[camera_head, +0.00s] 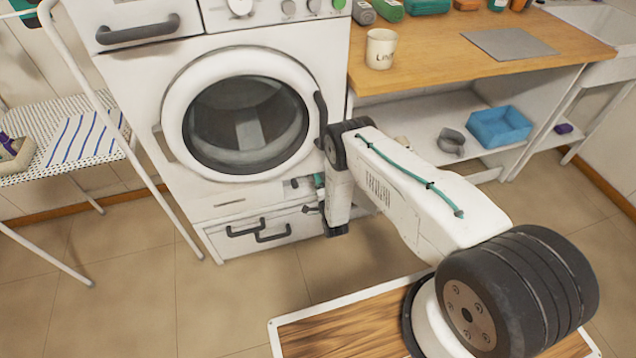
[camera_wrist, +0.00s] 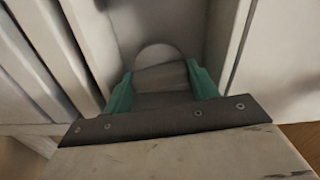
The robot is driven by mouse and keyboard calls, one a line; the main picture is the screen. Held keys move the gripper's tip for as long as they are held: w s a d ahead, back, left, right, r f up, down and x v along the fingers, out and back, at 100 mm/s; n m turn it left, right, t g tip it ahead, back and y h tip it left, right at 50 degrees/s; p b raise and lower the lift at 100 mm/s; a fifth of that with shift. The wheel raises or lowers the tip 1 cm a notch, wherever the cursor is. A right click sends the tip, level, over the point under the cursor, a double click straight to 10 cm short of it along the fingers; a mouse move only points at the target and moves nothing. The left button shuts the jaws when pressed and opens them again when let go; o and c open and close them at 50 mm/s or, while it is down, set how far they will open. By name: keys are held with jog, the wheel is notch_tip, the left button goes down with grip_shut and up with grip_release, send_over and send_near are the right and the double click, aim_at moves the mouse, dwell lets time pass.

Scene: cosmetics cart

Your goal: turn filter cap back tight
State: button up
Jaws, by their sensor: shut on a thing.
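The washing machine (camera_head: 158,196) stands upright with its round door shut. Low on its front, at the right, is a small recess (camera_head: 297,188), mostly covered by my arm in the head view. My gripper (camera_head: 318,188) reaches into this spot from the right. In the wrist view, my gripper (camera_wrist: 160,80) has its two green fingers on either side of the pale grey filter cap (camera_wrist: 157,54) and is shut on it. The cap's rounded top and a straight grip bar show between the fingers. I cannot tell how far it is turned.
A drawer with dark handles (camera_head: 258,233) is just below the recess. A wooden counter (camera_head: 430,62) with a mug (camera_head: 380,48) stands at the right, with a blue bin (camera_head: 499,127) on its shelf.

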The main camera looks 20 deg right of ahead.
jog(key=shift+m, duration=0.5)
jog(key=o, duration=0.7)
jog(key=shift+d, duration=0.1)
jog(key=s, duration=0.7)
jog(key=shift+s, duration=0.4)
